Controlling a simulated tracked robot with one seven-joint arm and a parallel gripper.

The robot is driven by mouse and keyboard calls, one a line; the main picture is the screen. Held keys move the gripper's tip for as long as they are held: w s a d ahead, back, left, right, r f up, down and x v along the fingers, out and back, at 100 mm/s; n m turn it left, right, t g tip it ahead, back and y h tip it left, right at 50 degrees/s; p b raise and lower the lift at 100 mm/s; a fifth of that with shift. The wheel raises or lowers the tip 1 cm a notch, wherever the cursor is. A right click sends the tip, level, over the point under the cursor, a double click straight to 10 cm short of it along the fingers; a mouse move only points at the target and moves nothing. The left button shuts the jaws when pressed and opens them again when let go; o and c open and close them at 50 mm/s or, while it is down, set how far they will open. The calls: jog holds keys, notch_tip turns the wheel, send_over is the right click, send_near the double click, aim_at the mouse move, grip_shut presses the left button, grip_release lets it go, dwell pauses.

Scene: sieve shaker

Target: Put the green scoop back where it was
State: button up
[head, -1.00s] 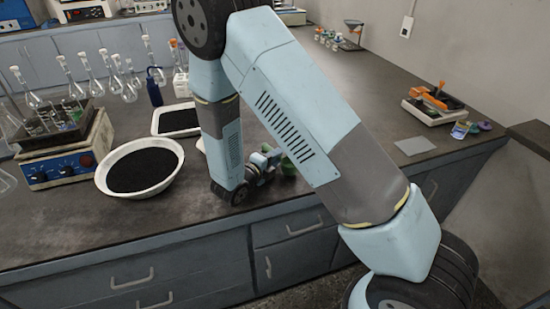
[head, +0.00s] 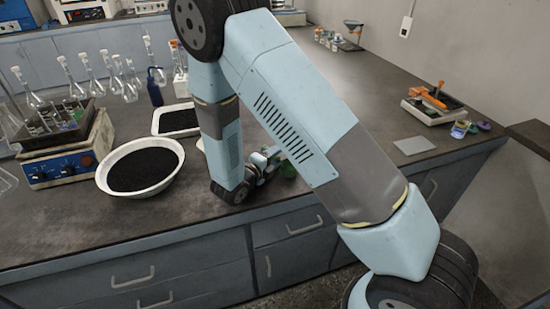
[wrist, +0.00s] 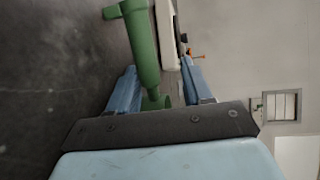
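The green scoop (wrist: 145,50) lies between the two blue fingers of my gripper (wrist: 162,85) in the wrist view. It is nearer the left finger, and a clear gap shows between it and the right finger. The fingers are apart, not closed on it. In the head view, a small part of the green scoop (head: 288,169) shows beside my gripper (head: 272,160), low over the worktop near its front edge. My arm link hides most of both there, so I cannot tell whether the scoop touches the worktop.
A white bowl of black grains (head: 112,188) stands to the left of my arm. A white tray of black material (head: 157,130) is behind it. A blue-fronted device (head: 60,172) holding glassware stands far left. A grey plate (head: 414,145) lies right; the worktop between is largely clear.

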jog(key=shift+s+f, duration=0.25)
jog(key=shift+f, duration=0.3)
jog(key=shift+r, duration=0.2)
jog(key=shift+s+a+r, duration=0.1)
jog(key=shift+a+r, duration=0.1)
jog(key=shift+a, duration=0.05)
jog(key=v, duration=1.1)
jog(key=shift+r, duration=0.4)
jog(key=s+d+r+m+g+y, duration=0.1)
jog(key=s+d+r+m+g, duration=0.2)
jog(key=d+r+m+g, duration=1.2)
jog(key=s+d+r+m+t+y, duration=0.4)
jog(key=s+d+r+m, duration=0.2)
jog(key=m, duration=0.9)
jog(key=s+d+r+m+t+y, duration=0.4)
jog(key=r+m, duration=0.6)
jog(key=m, duration=0.5)
jog(key=shift+s+d+r+y, duration=0.25)
jog(key=shift+s+d+y, duration=0.75)
jog(key=shift+s, duration=0.7)
